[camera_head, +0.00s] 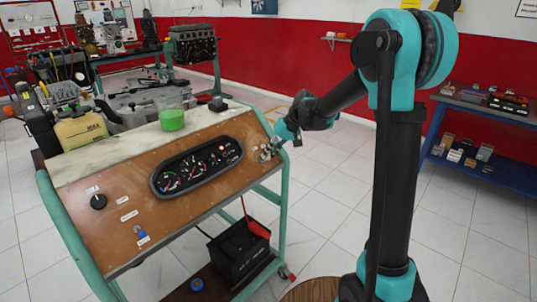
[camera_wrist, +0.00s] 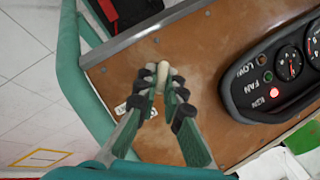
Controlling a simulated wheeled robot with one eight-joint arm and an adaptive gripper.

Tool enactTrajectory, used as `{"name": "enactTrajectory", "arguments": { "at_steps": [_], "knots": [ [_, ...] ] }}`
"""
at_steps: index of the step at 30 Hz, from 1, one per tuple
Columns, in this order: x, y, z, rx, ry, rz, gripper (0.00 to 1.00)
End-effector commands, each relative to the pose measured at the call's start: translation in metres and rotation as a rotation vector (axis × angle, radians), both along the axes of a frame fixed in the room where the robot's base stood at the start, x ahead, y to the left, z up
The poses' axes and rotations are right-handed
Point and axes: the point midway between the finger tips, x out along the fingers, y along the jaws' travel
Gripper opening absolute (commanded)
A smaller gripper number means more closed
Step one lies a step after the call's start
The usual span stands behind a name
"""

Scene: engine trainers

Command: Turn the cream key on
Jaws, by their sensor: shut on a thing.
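The cream key (camera_wrist: 163,74) shows as a small pale piece standing out from the brown panel in the wrist view. My gripper (camera_wrist: 160,84) is shut on it, with a green finger on either side. The fingers hide part of the key and its base. In the head view my gripper (camera_head: 270,149) is at the panel's right end, beside the gauge cluster, and the key cannot be made out there.
The brown panel (camera_head: 120,226) carries a gauge cluster (camera_head: 166,181), a black knob (camera_head: 98,201) and a blue switch (camera_head: 140,232). A red light (camera_wrist: 274,92) glows on the cluster. A green round tub (camera_head: 172,119) stands on the top. A black battery (camera_head: 238,250) is below.

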Motion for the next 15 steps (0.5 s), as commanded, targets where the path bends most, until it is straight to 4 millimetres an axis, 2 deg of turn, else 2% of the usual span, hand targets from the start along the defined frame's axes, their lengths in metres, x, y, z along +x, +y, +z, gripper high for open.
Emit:
{"name": "enactTrajectory", "arguments": {
  "at_steps": [7,8,12,15],
  "knots": [
    [0.0005,-0.0002,0.0001,0.0,-0.001,0.0,0.0],
    [0.0005,-0.0002,0.0001,0.0,-0.001,0.0,0.11],
    [0.0003,-0.0001,0.0001,0.0,-0.001,0.0,0.28],
    [0.0002,-0.0002,0.0,0.0,-0.001,0.0,0.29]
  ]
}}
